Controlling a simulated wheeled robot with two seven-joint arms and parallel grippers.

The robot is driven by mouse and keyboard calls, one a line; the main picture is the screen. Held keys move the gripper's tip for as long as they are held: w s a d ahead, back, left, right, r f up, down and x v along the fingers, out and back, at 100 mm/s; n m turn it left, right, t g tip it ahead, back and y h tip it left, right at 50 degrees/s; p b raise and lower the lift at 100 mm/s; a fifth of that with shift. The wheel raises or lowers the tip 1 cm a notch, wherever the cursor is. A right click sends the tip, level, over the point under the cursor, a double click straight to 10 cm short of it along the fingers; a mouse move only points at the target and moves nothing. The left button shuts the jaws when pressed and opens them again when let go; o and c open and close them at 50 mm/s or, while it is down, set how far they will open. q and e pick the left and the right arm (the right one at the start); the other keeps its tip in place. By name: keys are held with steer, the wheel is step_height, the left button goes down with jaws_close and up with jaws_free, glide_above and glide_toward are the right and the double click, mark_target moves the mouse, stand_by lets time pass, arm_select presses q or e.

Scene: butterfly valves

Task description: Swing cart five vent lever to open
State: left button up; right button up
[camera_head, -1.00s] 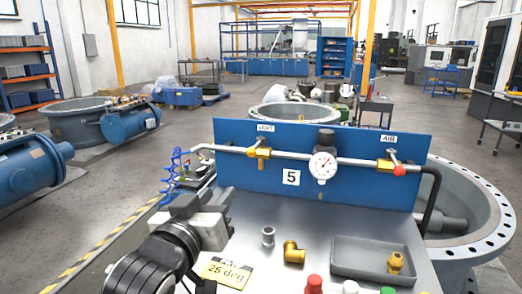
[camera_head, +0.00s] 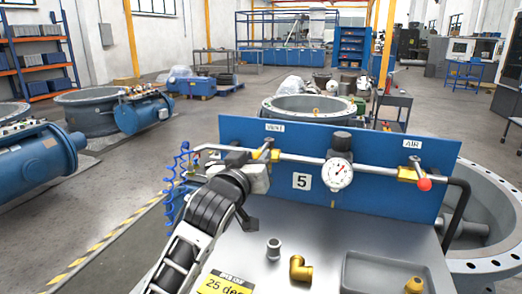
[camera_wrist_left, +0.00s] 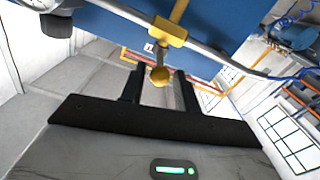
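The vent lever shows as a yellow valve handle (camera_head: 264,149) under the VENT label (camera_head: 275,128) on the blue panel (camera_head: 385,190) of cart five. In the left wrist view the yellow valve body (camera_wrist_left: 168,32) and its yellow knob (camera_wrist_left: 160,76) show clearly. My left gripper (camera_wrist_left: 160,70) is open, with one black finger on each side of the knob and gaps between. In the head view my left gripper (camera_head: 256,172) is just in front of the valve and hides part of it. My right gripper is not in view.
A pressure gauge (camera_head: 337,174) and an AIR valve with a red knob (camera_head: 424,184) sit on the same pipe, to the right. Loose fittings (camera_head: 300,268) and a grey tray (camera_head: 352,272) are on the cart top. A blue coiled hose (camera_head: 183,162) hangs at the left.

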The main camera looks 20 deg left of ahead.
mark_target(261, 149)
arm_select(q)
steer(key=shift+w+d, duration=0.1)
steer(key=shift+w, duration=1.9)
jaws_close()
